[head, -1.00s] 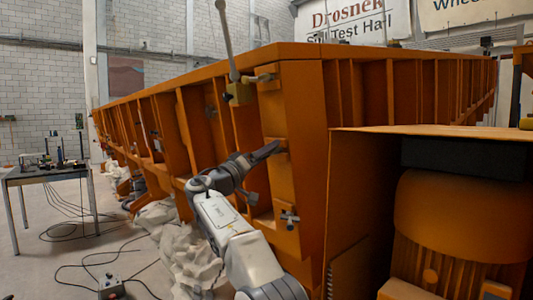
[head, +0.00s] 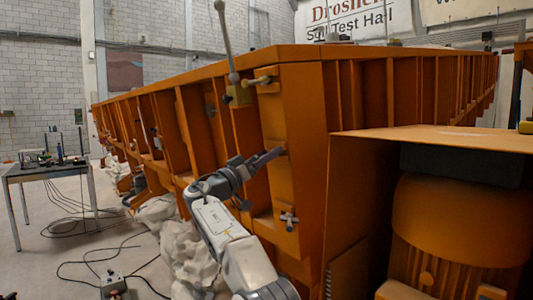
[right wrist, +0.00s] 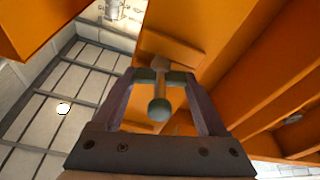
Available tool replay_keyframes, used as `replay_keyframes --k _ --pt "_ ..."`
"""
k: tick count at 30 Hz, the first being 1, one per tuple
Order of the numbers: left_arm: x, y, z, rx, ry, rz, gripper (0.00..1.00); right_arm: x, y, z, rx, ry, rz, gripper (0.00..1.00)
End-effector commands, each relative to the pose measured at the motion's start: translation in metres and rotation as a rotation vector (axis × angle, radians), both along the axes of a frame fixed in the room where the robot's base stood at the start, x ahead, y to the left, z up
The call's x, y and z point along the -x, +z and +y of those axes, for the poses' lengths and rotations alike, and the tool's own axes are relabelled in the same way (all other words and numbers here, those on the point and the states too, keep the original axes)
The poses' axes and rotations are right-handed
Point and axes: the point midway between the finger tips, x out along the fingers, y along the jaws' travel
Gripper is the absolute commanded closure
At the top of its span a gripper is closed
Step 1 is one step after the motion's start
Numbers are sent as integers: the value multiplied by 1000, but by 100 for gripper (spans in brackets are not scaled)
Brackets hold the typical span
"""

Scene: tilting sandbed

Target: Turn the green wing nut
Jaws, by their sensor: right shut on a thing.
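The green wing nut (right wrist: 159,107) is in the right wrist view, between my right gripper's fingers. It has a dull green rounded end, short dark green parts to its sides and a pale stem running toward an orange surface. My right gripper (right wrist: 161,78) is shut on it, with one finger on each side. In the head view my right gripper (head: 281,151) reaches the orange end panel at mid height. The wing nut cannot be made out there behind the fingertips. My left gripper is in neither view.
The orange ribbed sandbed wall (head: 300,100) runs back on both sides. A long rod lever (head: 226,40) rises above the gripper, and a small cross-shaped fitting (head: 288,220) sits below it. An orange housing (head: 455,225) stands at the right. Cables lie on the floor.

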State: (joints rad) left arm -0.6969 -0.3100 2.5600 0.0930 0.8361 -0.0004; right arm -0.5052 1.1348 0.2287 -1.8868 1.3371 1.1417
Motion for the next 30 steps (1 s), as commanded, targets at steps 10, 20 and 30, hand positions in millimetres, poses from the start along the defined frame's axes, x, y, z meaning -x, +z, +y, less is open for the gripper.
replay_keyframes --k 10,20,30 --pt "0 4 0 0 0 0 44 0 0 0 -26 9 -38 81" --pt "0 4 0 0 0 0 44 0 0 0 -26 9 -37 14" --pt "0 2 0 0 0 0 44 1 -2 2 -26 9 -36 0"
